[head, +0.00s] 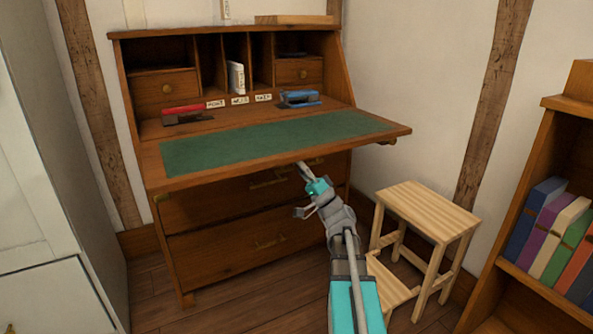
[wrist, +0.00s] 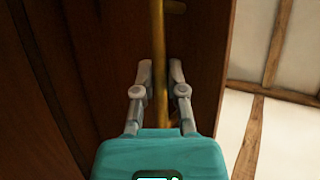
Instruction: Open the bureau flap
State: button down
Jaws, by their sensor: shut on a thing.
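The wooden bureau (head: 220,220) stands against the wall with its flap (head: 380,131) lowered to about level. The flap's green writing surface (head: 265,140) faces up. My gripper (head: 304,170) is under the flap's front edge in the head view. In the wrist view my gripper (wrist: 161,75) has its two fingers on either side of a brass bar handle (wrist: 158,45), shut on it, against dark wood. The flap's underside and its handle are hidden from the head view.
A red stapler (head: 187,115), small word cards and a blue hole punch (head: 299,98) sit inside the bureau. A wooden step stool (head: 428,208) stands to the right of my arm. A bookcase (head: 570,105) is at far right, a pale cabinet (head: 35,180) at left.

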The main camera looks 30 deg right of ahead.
jog(key=shift+w+d+f, duration=0.1)
jog(key=shift+w+f, duration=0.05)
jog(key=shift+w, duration=0.2)
jog(key=c, duration=0.7)
grip_release()
jog(key=shift+s, duration=0.1)
jog(key=shift+s, duration=0.1)
